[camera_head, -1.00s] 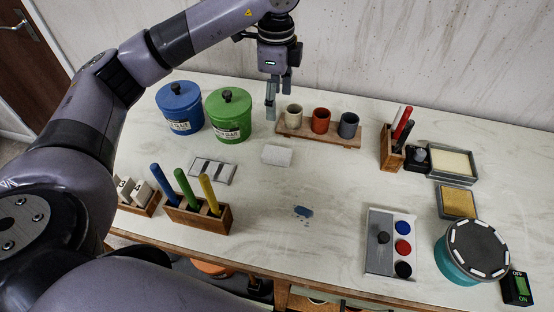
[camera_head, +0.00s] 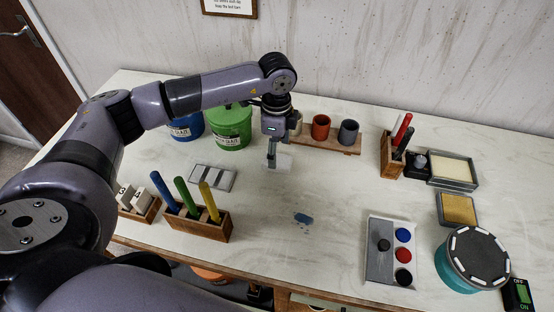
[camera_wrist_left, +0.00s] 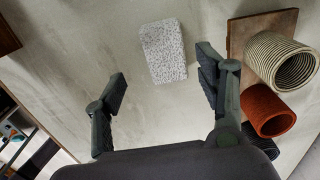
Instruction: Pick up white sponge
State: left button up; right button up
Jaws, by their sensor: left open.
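The white sponge (camera_head: 285,161) lies flat on the table, partly hidden behind my left gripper in the head view. In the left wrist view the whole sponge (camera_wrist_left: 163,51) shows, speckled white and rectangular, ahead of the fingertips and between their lines, nearer the right finger. My left gripper (camera_head: 272,160) points down close to the sponge and above the table. In the left wrist view my left gripper (camera_wrist_left: 163,88) is open, with nothing between its fingers. My right gripper is not in view.
A wooden tray (camera_head: 345,149) with several cups stands just behind and right of the sponge. Blue (camera_head: 187,127) and green (camera_head: 230,128) canisters stand to its left. A pen rack (camera_head: 199,222) and a grey palette (camera_head: 212,179) are nearer. The table centre is mostly clear, with a blue smear (camera_head: 303,218).

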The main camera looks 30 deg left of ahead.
pick_arm(q)
jog(key=f, duration=0.1)
jog(key=f+p, duration=0.1)
jog(key=f, duration=0.1)
jog(key=f+p, duration=0.1)
jog(key=f, duration=0.1)
jog(key=shift+w+a, duration=0.1)
jog(key=shift+w, duration=0.25)
jog(key=shift+f, duration=0.2)
jog(key=shift+c, duration=0.4)
jog(key=c, duration=1)
